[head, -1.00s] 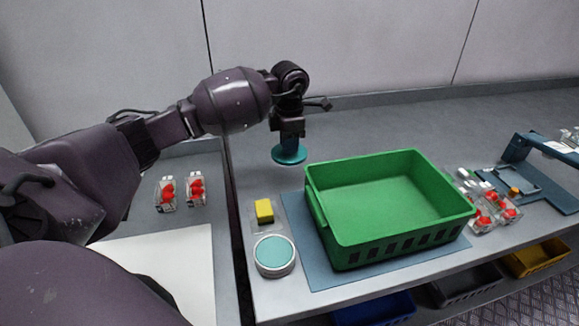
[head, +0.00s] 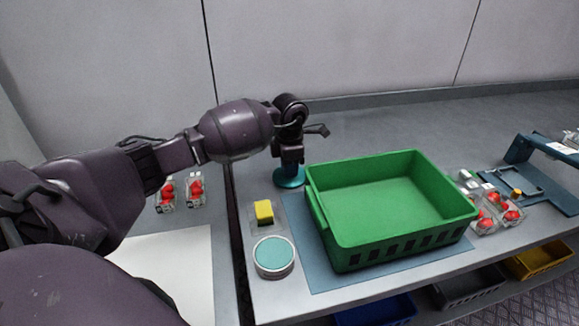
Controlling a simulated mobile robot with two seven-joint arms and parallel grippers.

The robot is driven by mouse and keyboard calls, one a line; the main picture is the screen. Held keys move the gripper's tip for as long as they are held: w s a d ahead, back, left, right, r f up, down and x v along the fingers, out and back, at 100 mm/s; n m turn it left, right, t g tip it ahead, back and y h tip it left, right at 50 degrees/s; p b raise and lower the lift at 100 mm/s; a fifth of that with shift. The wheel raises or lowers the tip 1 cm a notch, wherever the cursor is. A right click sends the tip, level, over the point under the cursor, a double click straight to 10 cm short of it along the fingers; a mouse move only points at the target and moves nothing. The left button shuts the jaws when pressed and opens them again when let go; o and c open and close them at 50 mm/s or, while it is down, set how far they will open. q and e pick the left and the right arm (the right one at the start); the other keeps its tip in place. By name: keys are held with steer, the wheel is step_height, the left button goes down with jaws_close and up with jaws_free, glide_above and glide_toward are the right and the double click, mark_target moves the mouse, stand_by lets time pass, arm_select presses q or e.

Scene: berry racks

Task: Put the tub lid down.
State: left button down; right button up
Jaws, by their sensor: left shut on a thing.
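The tub lid (head: 289,178) is a teal disc in the head view, left of the green crate's far left corner. My left gripper (head: 290,165) points down and is shut on the lid from above. The lid is at or just above the grey counter; I cannot tell whether it touches. The gripper's fingertips are small and partly hidden against the lid. A round tub (head: 273,258) with a pale rim and a teal top stands nearer, at the counter's left front. My right gripper is not in view.
The green crate (head: 340,238) stands on a blue mat (head: 316,273). A yellow sponge (head: 264,211) lies between tub and lid. Clear punnets with red berries (head: 195,188) stand left, others (head: 485,223) right of the crate. A blue stand (head: 520,150) is at far right.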

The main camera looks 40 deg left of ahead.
arm_select(q)
steer(key=shift+f, duration=0.15)
steer(key=c, duration=1)
jaws_free()
steer(key=shift+c, duration=0.2)
steer(key=shift+r, duration=0.3)
step_height(320, 180, up, 12)
steer(key=shift+f+p, duration=0.15)
steer(key=shift+p, duration=0.2)
